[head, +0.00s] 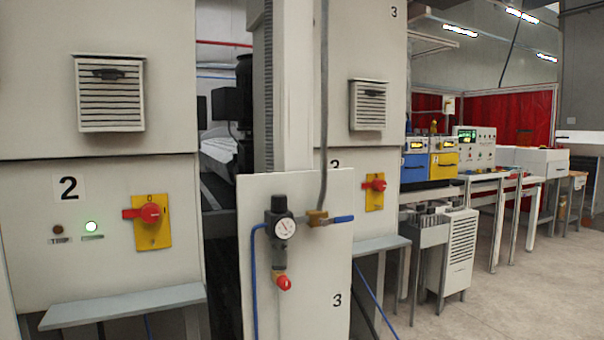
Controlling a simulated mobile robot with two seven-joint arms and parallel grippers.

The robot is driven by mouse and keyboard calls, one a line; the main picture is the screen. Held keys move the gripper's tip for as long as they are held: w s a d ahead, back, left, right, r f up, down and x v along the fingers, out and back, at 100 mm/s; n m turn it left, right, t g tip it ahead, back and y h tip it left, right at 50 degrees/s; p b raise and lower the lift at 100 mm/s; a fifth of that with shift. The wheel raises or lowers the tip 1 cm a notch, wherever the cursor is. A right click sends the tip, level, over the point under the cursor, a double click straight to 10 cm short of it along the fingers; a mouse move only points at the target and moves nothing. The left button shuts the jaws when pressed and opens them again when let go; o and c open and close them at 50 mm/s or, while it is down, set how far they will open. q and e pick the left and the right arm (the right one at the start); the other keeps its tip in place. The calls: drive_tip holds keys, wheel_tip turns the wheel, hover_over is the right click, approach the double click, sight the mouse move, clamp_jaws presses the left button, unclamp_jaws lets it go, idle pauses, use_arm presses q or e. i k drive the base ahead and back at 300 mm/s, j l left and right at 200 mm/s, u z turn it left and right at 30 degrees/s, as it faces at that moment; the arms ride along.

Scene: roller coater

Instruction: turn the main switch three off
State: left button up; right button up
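The main switch of cabinet three (375,184) is a red knob on a yellow plate, right of the picture's middle. It sits on a grey cabinet front, partly behind a nearer panel, below a vent. Its red handle appears to lie sideways, but it is small and its exact position is hard to tell. A similar red switch (148,213) on a yellow plate is on the cabinet marked 2 at the left. Its handle points left, with a 0 above it. Neither of my grippers is in view.
A light panel (335,240) marked 3 stands in front, carrying a pressure gauge (283,228), a blue-handled valve and hoses. Grey ledges (125,305) jut out below the switches. Benches with blue and yellow machines (443,165) run along the right. Open floor (540,300) lies at the lower right.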

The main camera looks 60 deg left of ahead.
sight(378, 184)
drive_tip(key=i+l+u, duration=0.2)
drive_tip(key=u, duration=1.45)
